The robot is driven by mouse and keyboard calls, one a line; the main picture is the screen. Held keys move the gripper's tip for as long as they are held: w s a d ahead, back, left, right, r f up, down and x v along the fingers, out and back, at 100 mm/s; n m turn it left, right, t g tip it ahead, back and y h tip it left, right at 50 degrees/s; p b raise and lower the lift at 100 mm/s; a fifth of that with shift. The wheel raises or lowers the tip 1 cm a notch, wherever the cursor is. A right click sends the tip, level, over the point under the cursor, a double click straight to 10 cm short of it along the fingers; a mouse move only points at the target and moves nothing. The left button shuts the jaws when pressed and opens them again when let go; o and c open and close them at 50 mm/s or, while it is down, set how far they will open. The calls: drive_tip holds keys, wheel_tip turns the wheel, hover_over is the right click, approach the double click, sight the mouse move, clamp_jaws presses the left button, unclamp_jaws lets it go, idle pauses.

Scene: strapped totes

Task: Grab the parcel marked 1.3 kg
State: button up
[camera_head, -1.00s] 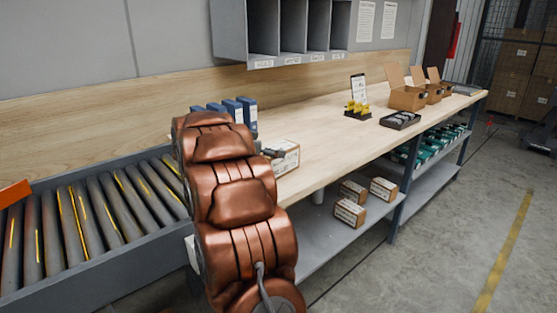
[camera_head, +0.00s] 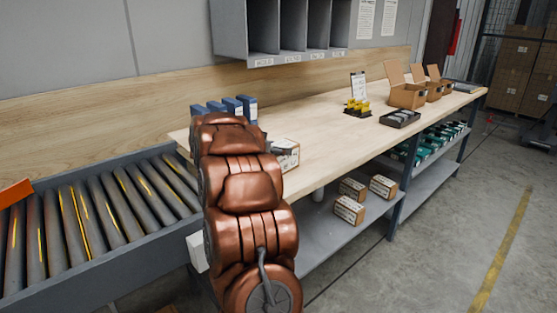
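A white and brown box (camera_head: 286,154) sits at the near edge of the wooden table, right behind my copper arm, which hides its left part. Several similar small boxes lie on the shelf below: one at the back (camera_head: 353,189), one at the right (camera_head: 383,187) and one in front (camera_head: 348,210). Labels show on these boxes, but the print is too small to read, so I cannot tell which one is marked 1.3 kg.
A roller conveyor (camera_head: 100,205) runs along the left. Blue binders (camera_head: 246,108) stand on the wooden table (camera_head: 330,132) behind my arm. Table legs (camera_head: 404,190) flank the shelf.

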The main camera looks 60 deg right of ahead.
drive_tip(key=c, duration=1)
drive_tip(key=shift+c, duration=0.3)
drive_tip(key=shift+r, duration=0.1)
